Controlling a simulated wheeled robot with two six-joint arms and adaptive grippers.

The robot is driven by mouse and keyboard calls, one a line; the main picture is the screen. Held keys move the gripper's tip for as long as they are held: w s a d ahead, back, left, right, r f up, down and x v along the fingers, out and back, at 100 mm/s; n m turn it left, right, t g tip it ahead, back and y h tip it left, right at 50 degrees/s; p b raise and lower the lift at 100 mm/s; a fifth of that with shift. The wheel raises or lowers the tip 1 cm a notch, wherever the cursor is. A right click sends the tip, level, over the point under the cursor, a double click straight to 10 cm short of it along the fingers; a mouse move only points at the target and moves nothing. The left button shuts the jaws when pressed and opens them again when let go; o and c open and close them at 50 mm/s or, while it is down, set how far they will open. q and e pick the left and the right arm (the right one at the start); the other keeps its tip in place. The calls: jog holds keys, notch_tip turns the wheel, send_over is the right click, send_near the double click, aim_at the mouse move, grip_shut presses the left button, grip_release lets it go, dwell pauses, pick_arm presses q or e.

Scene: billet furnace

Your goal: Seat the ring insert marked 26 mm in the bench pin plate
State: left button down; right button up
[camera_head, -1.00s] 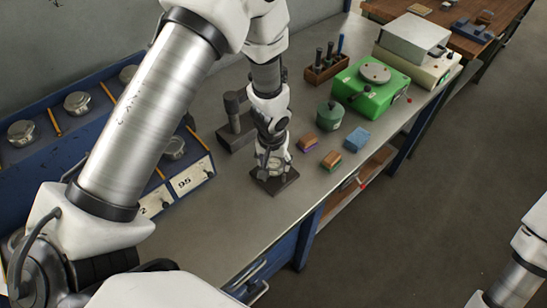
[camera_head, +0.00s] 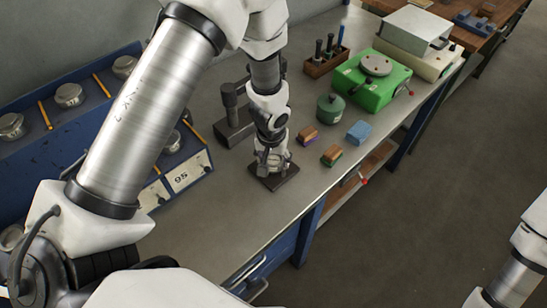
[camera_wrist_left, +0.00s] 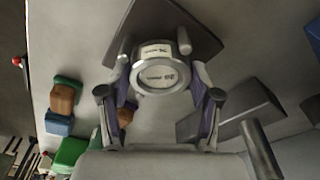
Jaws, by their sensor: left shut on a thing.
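The ring insert (camera_wrist_left: 160,72) is a metal ring with a pale label inside; its lettering is too small to read. My left gripper (camera_wrist_left: 160,84) is shut on it, a finger on each side. In the head view the plate (camera_head: 286,182) lies on the bench right under my left gripper (camera_head: 272,160), which mostly hides the ring. I cannot tell whether the ring touches the plate. My right gripper is out of view; only part of that arm shows.
A dark stand (camera_head: 234,122) is close behind the gripper. Small coloured blocks (camera_head: 307,135), a blue block (camera_head: 359,132) and a green round pot (camera_head: 330,107) are to the right. A blue rack (camera_head: 60,125) with round metal pieces is at left. The front bench top is clear.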

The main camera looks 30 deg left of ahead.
aim_at(272, 163)
pick_arm(q)
jog(key=shift+w, duration=0.15)
dwell(0.6)
jog(key=shift+f+b, duration=0.5)
jog(key=shift+f, duration=0.05)
jog(key=c, duration=0.5)
grip_release()
notch_tip(272, 163, up, 11)
jog(key=s+p, duration=0.1)
jog(key=p, duration=0.9)
jog(key=shift+s+d, duration=0.2)
jog(key=shift+s, duration=0.05)
